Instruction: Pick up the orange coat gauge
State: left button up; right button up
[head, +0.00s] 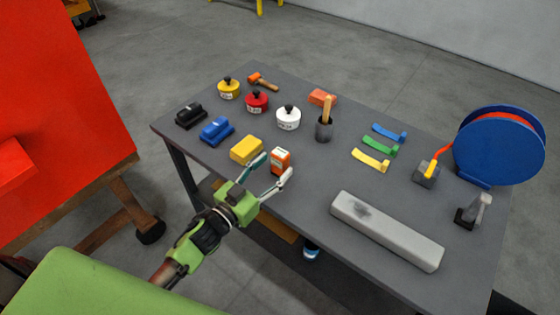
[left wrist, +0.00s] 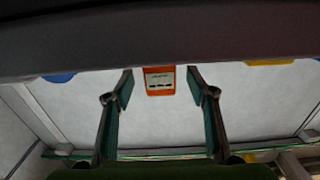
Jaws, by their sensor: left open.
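The orange coat gauge (head: 281,161), a small orange and white block, stands at the table's near edge. In the left wrist view the orange coat gauge (left wrist: 159,79) shows its dark-marked label, centred between the fingertips and a little beyond them. My left gripper (head: 275,170) is open and empty, reaching in from the left with its fingers on either side of the gauge's near side. In the left wrist view the left gripper (left wrist: 159,80) has its two fingers spread wider than the gauge. I cannot tell whether either finger touches it. My right gripper is not in view.
A yellow block (head: 246,150) sits close left of the gauge, with a blue one (head: 216,130) beyond. A long grey bar (head: 387,230) lies to the right on the dark table (head: 320,180). Tins, a brush pot (head: 324,129) and coloured strips stand farther back.

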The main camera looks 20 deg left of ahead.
aim_at(277, 165)
pick_arm(q)
jog(key=x, duration=0.3)
jog(key=shift+w+d+f+p, duration=0.1)
jog(key=shift+w+d+p, duration=0.1)
jog(key=shift+w+p, duration=0.15)
jog(key=c, duration=1.3)
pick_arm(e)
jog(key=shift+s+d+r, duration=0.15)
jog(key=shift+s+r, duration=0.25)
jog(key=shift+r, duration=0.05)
